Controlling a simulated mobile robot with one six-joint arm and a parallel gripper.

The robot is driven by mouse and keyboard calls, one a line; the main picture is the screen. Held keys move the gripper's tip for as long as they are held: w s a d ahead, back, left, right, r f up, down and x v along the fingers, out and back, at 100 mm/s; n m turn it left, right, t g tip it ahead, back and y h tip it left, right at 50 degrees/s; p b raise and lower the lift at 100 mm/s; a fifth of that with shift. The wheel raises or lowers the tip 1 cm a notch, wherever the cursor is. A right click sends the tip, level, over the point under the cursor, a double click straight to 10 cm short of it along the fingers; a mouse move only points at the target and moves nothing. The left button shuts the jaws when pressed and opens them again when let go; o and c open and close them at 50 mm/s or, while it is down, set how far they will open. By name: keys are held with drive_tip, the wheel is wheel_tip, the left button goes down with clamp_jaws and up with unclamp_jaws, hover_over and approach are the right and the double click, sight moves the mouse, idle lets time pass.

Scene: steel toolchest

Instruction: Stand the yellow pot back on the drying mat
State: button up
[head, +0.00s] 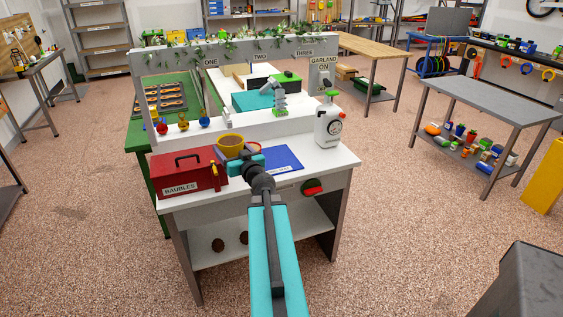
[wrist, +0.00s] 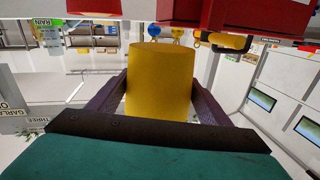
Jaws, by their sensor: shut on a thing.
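In the head view my gripper (head: 240,160) is beside the pot, over the left-middle of the white bench. The blue mat (head: 285,160), with a small white label, lies flat to the right of my gripper. I cannot tell whether the pot touches the bench.
A red box (head: 188,172) marked BAUBLES stands close on the left. A red round thing (head: 254,147) shows partly behind my gripper. A white jug-like container (head: 328,127) stands behind the mat at right. A white ledge (head: 270,129) runs along the back with small coloured baubles.

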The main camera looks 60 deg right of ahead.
drive_tip(key=s+d+f+m+g+h+b, duration=0.1)
drive_tip(key=s+d+f+m+g+h, duration=0.2)
drive_tip(key=s+d, duration=0.5)
drive_tip(key=s+d+f+m+g+h+b, duration=0.1)
drive_tip(key=s+d+f+m+g+h, duration=0.2)
drive_tip(key=s+d, duration=0.4)
drive_tip(key=shift+s+d+f+h, duration=0.35)
drive_tip(key=shift+s+f+h, duration=0.15)
drive_tip(key=shift+f+h, duration=0.15)
drive_tip(key=shift+w+d+f, duration=0.1)
drive_tip(key=shift+w+d+f, duration=0.2)
drive_tip(key=shift+w+d, duration=1.45)
drive_tip(key=shift+w, duration=0.2)
drive_tip(key=shift+w+d+f, duration=0.25)
drive_tip(key=shift+w+d, duration=1.45)
drive_tip(key=shift+w, duration=0.15)
drive_tip(key=shift+w+d+f, duration=0.2)
drive_tip(key=shift+w+d, duration=1.45)
drive_tip(key=shift+w, duration=0.2)
drive_tip(key=shift+w+d, duration=0.1)
drive_tip(key=shift+w+d, duration=0.15)
drive_tip(key=shift+w, duration=0.05)
drive_tip(key=shift+f+p, duration=0.35)
drive_tip(key=shift+f, duration=1.45)
drive_tip(key=shift+f, duration=0.15)
